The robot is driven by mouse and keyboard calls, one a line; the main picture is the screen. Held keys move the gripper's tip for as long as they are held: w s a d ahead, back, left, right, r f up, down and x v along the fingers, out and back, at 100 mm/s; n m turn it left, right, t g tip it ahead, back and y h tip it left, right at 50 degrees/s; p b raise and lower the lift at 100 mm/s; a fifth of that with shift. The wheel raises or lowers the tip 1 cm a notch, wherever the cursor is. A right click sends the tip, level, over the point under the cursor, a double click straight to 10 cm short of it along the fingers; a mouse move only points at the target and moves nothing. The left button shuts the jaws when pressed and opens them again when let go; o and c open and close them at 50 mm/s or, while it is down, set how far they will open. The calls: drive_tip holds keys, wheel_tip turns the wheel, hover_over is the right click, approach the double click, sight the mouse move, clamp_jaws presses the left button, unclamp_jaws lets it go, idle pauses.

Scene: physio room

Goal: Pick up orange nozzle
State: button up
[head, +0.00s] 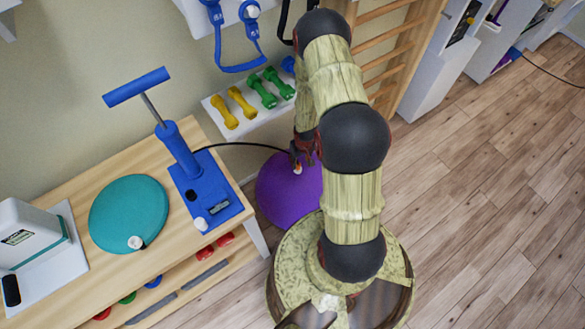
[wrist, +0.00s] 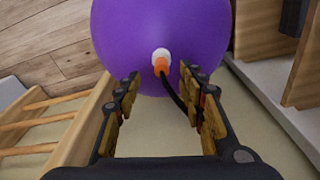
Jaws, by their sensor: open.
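The orange nozzle (wrist: 161,66) shows in the wrist view, at the white valve (wrist: 161,54) on the purple ball (wrist: 200,30). A black hose runs back from it between my fingers. My gripper (wrist: 159,82) is open, with one finger on each side of the nozzle's line and the tips just short of it; neither finger visibly touches it. In the head view the nozzle is a tiny spot (head: 297,170) on the purple ball (head: 285,195), just below my gripper (head: 303,152), whose fingers are too small to read there.
A blue pump (head: 180,150) with the black hose (head: 235,145) stands on the wooden table (head: 110,282), beside a teal disc (head: 130,213). Dumbbells lie on a white shelf (head: 222,103) by the wall. Wooden wall bars (head: 385,50) stand behind my arm. Floor at right is clear.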

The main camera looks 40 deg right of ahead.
sight(298, 164)
drive_tip(key=shift+w+f, duration=0.4)
drive_tip(key=shift+f, duration=0.05)
drive_tip(key=f+b, duration=0.1)
drive_tip(key=f, duration=0.1)
drive_tip(key=f+b, duration=0.1)
drive_tip(key=f, duration=0.1)
drive_tip(key=w+f+b, duration=0.1)
drive_tip(key=f+b, duration=0.1)
drive_tip(key=f, duration=0.1)
drive_tip(key=shift+d, duration=0.15)
drive_tip(key=shift+r, duration=0.15)
drive_tip(key=shift+c, duration=1.1)
drive_tip(key=c, duration=0.7)
clamp_jaws()
